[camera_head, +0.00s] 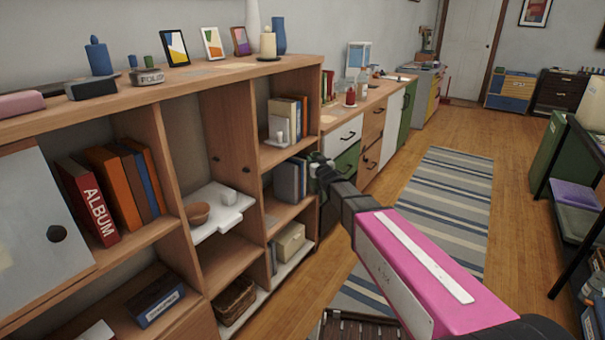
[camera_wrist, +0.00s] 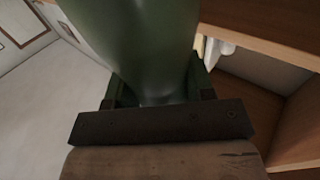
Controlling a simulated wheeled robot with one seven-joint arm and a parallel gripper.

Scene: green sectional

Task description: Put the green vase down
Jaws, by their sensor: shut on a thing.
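The green vase (camera_wrist: 150,45) fills the top middle of the wrist view, close to the camera and between the jaws. My gripper (camera_wrist: 155,100) is shut on it. In the head view my gripper (camera_head: 320,168) is at the end of my pink arm, in front of the right end of the wooden shelf unit (camera_head: 185,95). The vase cannot be made out clearly in the head view. Its far end is cut off in the wrist view.
The shelf unit's top holds a blue candle (camera_head: 98,56), picture frames (camera_head: 212,43) and a blue vase (camera_head: 279,36). Books (camera_head: 290,180) stand in a cubby beside my gripper. A white board (camera_head: 222,215) with a bowl juts from a lower shelf. The striped rug (camera_head: 440,205) is clear.

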